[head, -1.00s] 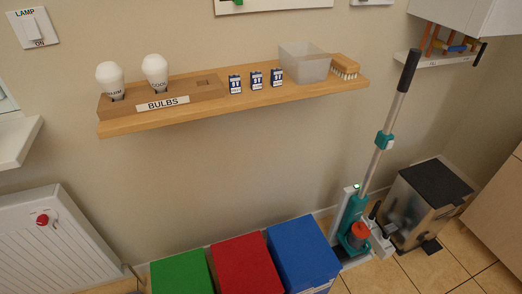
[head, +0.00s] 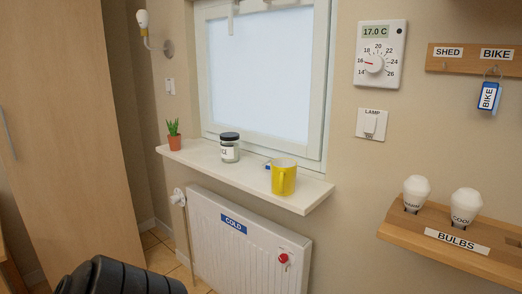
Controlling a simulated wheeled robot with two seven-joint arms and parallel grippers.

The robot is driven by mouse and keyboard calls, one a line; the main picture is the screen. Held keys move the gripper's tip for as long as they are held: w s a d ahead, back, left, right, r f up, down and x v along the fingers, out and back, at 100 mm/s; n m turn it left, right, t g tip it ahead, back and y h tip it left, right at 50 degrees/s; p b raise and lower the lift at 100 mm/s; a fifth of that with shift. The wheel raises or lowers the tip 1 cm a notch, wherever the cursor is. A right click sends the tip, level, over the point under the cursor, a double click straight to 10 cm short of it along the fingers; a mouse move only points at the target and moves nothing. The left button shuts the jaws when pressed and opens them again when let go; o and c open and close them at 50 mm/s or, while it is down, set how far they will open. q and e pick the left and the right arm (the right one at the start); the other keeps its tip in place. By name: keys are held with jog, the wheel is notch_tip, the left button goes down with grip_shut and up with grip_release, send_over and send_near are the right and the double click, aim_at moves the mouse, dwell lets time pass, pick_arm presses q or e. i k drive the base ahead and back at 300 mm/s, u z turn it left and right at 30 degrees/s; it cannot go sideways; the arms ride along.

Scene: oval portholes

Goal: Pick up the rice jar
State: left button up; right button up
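The rice jar (head: 229,151) stands upright on the white windowsill (head: 205,163) in the head view. It is a clear jar with a dark lid and a white label, of which only the last letters, "CE", can be read. Nothing touches the jar. Neither of my grippers is in view.
A yellow mug (head: 283,179) stands right of the jar, with a small blue item partly hidden behind it. A potted plant (head: 174,137) stands at the sill's left end. Below is a radiator (head: 240,245) with a red knob. A bulb shelf (head: 455,240) is at the right.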

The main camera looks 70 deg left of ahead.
aim_at(229, 142)
jog(key=u, duration=3.85)
jog(key=i, duration=1.9)
jog(key=z, duration=1.85)
